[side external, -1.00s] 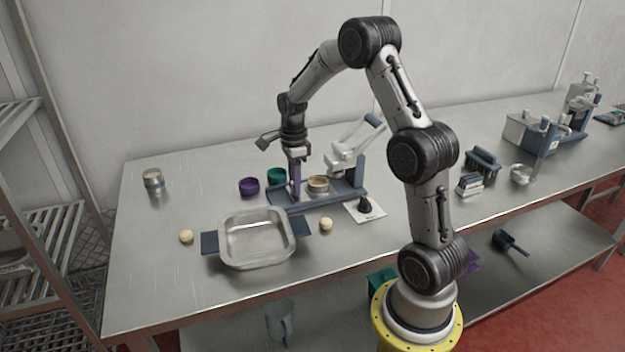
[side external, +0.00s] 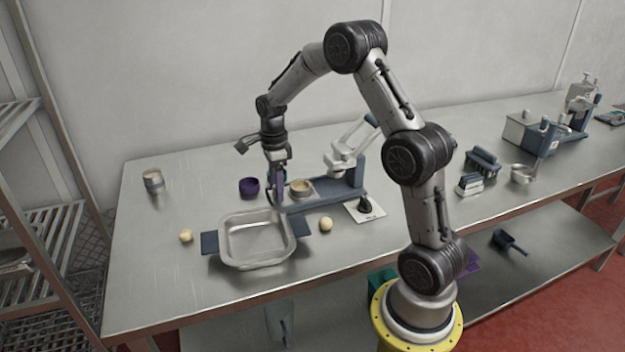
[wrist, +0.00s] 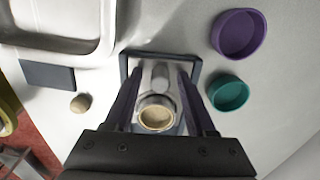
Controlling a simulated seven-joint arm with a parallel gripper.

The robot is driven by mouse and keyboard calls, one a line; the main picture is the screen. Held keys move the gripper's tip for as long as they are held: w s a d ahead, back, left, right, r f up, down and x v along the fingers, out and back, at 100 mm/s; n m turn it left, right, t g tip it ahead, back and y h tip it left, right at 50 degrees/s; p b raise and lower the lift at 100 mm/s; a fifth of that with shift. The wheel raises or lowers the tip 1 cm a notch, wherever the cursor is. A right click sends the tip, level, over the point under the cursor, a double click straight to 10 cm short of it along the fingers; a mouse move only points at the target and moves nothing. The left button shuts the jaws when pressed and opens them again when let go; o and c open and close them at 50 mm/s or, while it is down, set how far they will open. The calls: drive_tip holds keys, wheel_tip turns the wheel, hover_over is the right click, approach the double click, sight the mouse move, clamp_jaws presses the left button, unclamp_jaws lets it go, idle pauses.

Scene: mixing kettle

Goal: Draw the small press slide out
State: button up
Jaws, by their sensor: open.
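The small press (side external: 350,188) has a blue-grey base and a raised white lever. Its slide carries a round metal cup with a tan filling (side external: 301,186), clear of the lever head on the left. My gripper (side external: 279,204) points down at the left end of the press base. In the wrist view my open gripper (wrist: 158,72) has its two purple-grey fingers either side of a grey upright knob (wrist: 160,76). The filled cup (wrist: 156,115) is just behind the knob, nearer my palm. Whether the fingers touch the knob cannot be told.
A metal tray (side external: 225,224) stands close in front left. A purple bowl (side external: 249,188) and a teal bowl (wrist: 229,93) are beside the press. Dough balls (side external: 326,224) and a white card with a dark cone (side external: 365,207) lie in front.

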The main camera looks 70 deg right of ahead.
wheel_tip(320, 180, up, 14)
idle(1.3)
